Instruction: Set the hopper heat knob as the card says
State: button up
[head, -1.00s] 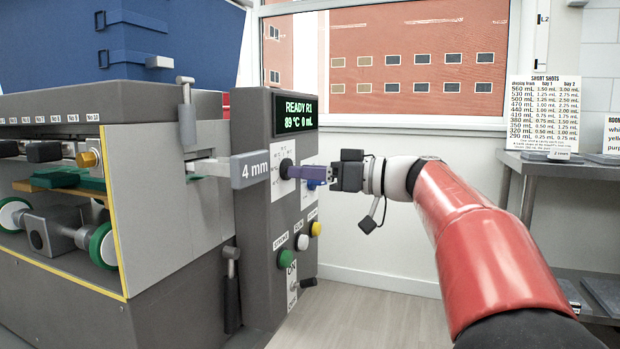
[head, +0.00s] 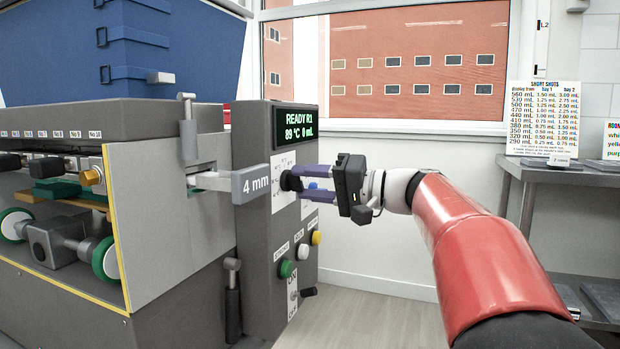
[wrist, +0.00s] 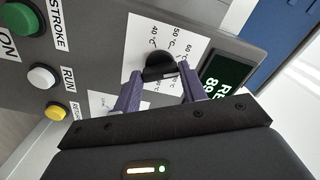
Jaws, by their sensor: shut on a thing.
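The black hopper heat knob (head: 288,181) sits on a white dial plate on the grey control panel, below the green-lit display (head: 295,125) reading "READY R1, 89 °C 0 mL". In the wrist view the knob (wrist: 158,66) is between my two purple fingers, with 40, 50 and 60 °C marks beside it. My gripper (head: 303,182) is shut on the knob, one finger above the other in the head view. The knob's pointer setting is not clear. A colour-word card (head: 613,140) is cut off at the right edge; a "SHORT SHOTS" card (head: 542,118) stands beside it.
A grey "4 mm" block (head: 251,184) juts out just left of the knob. Green (head: 285,268), white (head: 302,251) and yellow (head: 316,238) buttons sit below. A metal shelf (head: 570,178) stands at the right. The floor before the window wall is open.

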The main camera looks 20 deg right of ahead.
jog(key=m+p, duration=0.1)
jog(key=m, duration=0.1)
jog(key=m+p, duration=0.1)
jog(key=shift+r+m, duration=0.2)
jog(key=shift+m, duration=0.2)
jog(key=m+p, duration=0.2)
jog(key=m, duration=0.1)
jog(key=shift+m+p, duration=0.3)
jog(key=shift+p, duration=0.05)
jog(key=m+p, duration=0.3)
jog(key=shift+r+m, duration=0.1)
jog(key=shift+m, duration=0.2)
jog(key=m+p, duration=0.4)
jog(key=shift+m, duration=0.3)
jog(key=m+p, duration=0.1)
jog(key=m, duration=0.1)
jog(key=shift+m, duration=0.3)
jog(key=m, duration=0.3)
jog(key=shift+w+f+m+p, duration=0.1)
jog(key=shift+f+m+p, duration=0.2)
jog(key=shift+m, duration=0.1)
jog(key=m, duration=0.4)
jog(key=shift+d, duration=0.1)
jog(key=shift+m, duration=1.8)
